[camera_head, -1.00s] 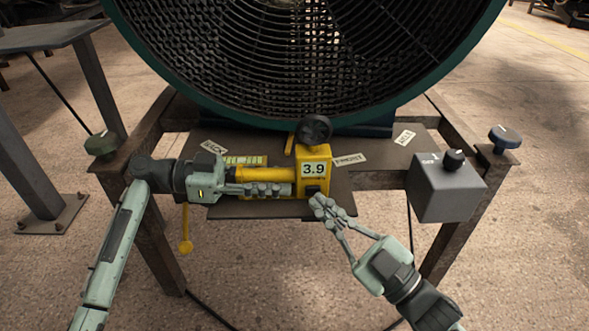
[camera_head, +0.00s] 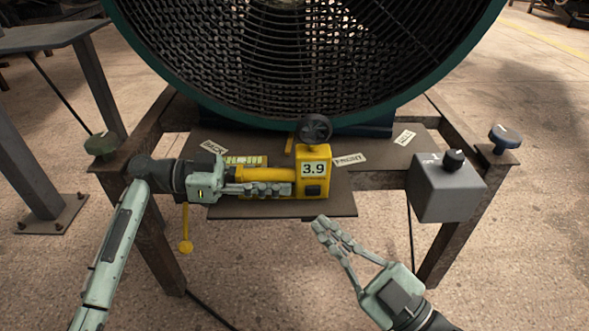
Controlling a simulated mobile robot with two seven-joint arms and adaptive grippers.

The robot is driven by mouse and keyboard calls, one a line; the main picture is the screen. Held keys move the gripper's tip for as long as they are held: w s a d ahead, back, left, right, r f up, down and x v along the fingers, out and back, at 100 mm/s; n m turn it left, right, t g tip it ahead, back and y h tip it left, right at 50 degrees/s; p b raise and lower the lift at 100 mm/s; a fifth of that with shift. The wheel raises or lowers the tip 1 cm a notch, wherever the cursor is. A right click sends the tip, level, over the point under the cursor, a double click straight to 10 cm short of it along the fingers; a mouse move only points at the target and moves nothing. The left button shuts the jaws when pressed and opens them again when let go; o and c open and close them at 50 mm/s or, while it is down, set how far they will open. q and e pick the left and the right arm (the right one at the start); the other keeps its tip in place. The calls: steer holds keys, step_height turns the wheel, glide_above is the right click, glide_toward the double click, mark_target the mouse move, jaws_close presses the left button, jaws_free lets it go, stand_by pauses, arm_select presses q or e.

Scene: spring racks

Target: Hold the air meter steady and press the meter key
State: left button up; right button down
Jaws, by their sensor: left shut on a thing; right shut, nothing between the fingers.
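The yellow air meter (camera_head: 312,154) lies on the dark shelf below the big fan, its handle pointing left. Its display reads 3.9. A small black vane wheel sits on its top. The dark meter key (camera_head: 313,190) is on the lower part of the meter's face and is uncovered. My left gripper (camera_head: 288,189) is shut on the meter's yellow handle from the left. My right gripper (camera_head: 319,222) is shut and empty, below and in front of the meter, apart from the key.
A large fan (camera_head: 290,60) in a green ring stands behind the shelf (camera_head: 340,207). A grey box with a black knob (camera_head: 448,190) is at the right. Paper tags lie on the shelf.

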arm_select(q)
steer(key=o, duration=0.9)
steer(key=shift+o, duration=0.2)
steer(key=shift+a, duration=0.1)
